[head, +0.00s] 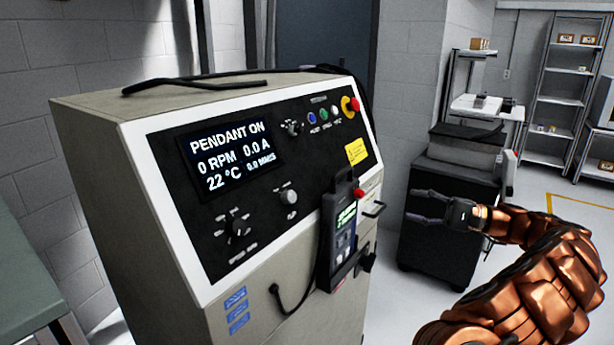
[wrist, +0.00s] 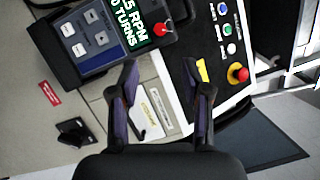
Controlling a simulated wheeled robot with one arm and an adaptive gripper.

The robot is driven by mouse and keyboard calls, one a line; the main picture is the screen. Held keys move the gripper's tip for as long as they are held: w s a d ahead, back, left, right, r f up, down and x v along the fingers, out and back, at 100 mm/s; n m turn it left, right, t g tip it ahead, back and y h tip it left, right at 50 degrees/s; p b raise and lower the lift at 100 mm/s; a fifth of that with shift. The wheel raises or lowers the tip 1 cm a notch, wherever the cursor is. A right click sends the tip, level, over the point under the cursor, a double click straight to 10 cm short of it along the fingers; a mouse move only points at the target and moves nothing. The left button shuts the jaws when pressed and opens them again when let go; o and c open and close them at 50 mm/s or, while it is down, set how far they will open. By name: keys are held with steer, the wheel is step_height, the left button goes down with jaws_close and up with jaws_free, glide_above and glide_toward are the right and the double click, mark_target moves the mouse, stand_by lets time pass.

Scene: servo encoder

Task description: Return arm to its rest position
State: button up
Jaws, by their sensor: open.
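My gripper (head: 434,205) is at the right of the head view, at the end of my copper-coloured arm. It is open and empty, with its fingers pointing left towards the control cabinet (head: 110,190). In the wrist view my gripper (wrist: 165,85) shows two dark fingers spread apart, with nothing between them but the cabinet front behind. The handheld pendant (head: 342,235) hangs on the cabinet's front right. It also shows at the top left of the wrist view (wrist: 90,40), apart from the fingers.
The cabinet's display (head: 232,155) reads PENDANT ON, 0 RPM. A red emergency knob (head: 352,105) sits at its upper right. A dark wheeled cart (head: 440,235) stands behind my gripper. Metal shelves (head: 562,90) stand at the back right. Open floor lies around the cart.

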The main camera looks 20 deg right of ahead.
steer(key=a+r+n+g, duration=0.2)
steer(key=a+n+g, duration=0.15)
steer(key=a, duration=0.95)
steer(key=a+r+n+g, duration=0.2)
steer(key=a+g, duration=0.3)
steer(key=a, duration=0.8)
steer(key=s+a+f+n+g+h, duration=0.2)
steer(key=s+a+g, duration=0.15)
steer(key=a, duration=0.55)
steer(key=s+a+f+n+g+h, duration=0.1)
steer(key=s+a+f+h, duration=0.25)
steer(key=s, duration=0.35)
steer(key=s+a+f+n+g+h, duration=0.1)
steer(key=s+a+f+n+h, duration=0.2)
steer(key=s, duration=0.5)
steer(key=s+d+f+h, duration=0.3)
steer(key=s+f, duration=0.1)
steer(key=s, duration=0.2)
steer(key=s+d+f+h, duration=0.3)
steer(key=s+d+f, duration=0.1)
steer(key=s, duration=0.2)
steer(key=shift+s+d+f, duration=0.15)
steer(key=shift+d+f, duration=0.1)
steer(key=shift+f, duration=0.05)
